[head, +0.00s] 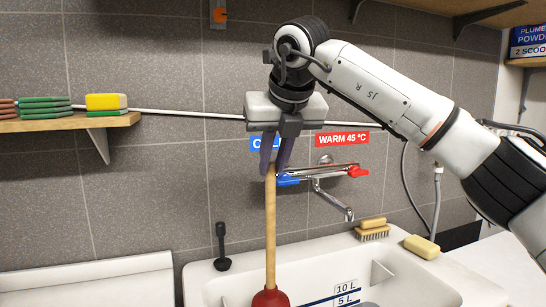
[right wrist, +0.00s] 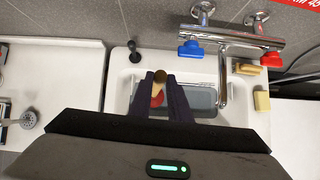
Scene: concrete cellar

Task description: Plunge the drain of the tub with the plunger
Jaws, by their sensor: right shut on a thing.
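The plunger (head: 270,235) has a long wooden handle and a red rubber cup (head: 270,298). It hangs upright in the head view, over the near side of the white tub (head: 405,265). My right gripper (head: 276,168) points down and is shut on the top of the handle. In the right wrist view the handle's end (right wrist: 160,77) shows between the two dark fingers, with part of the red cup below. The lower edge of the cup is cut off in the head view, so I cannot tell whether it touches the tub floor. The drain is not visible. My left gripper is out of view.
A tap with blue and red handles (head: 322,173) juts from the wall behind the handle. A black stopper-like tool (head: 222,248), a brush (head: 372,233) and a yellow bar (head: 421,247) sit on the tub's rim. A shelf (head: 70,123) is at left.

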